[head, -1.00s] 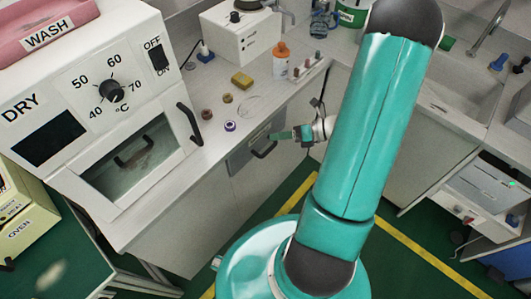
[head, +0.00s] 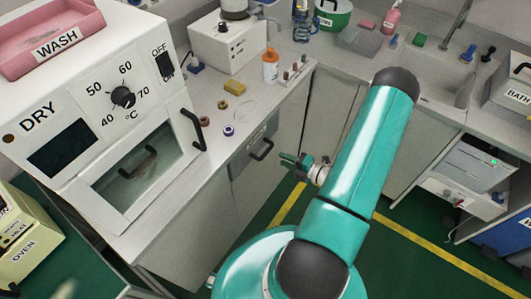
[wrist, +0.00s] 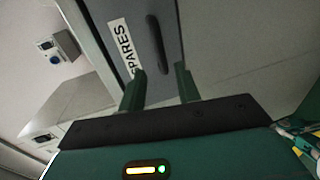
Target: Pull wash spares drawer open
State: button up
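The wash spares drawer (head: 240,166) has a grey front under the worktop and looks flush with the cabinet. Its black bar handle (head: 262,150) faces my gripper (head: 287,160), which is just to the right and apart from it. In the wrist view the drawer front (wrist: 140,14) carries a label, partly readable as "SPARES" (wrist: 125,47). The handle (wrist: 157,45) lies beyond and between the two green fingers of my gripper (wrist: 160,72). The fingers are apart with nothing between their tips.
The dryer (head: 120,90) stands on the left, its door handle (head: 195,130) near the worktop edge. Green floor (head: 390,265) is free on the right.

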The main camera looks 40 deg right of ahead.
aim_at(267, 151)
jog(key=x, duration=0.9)
jog(key=shift+w, duration=0.15)
grip_shut()
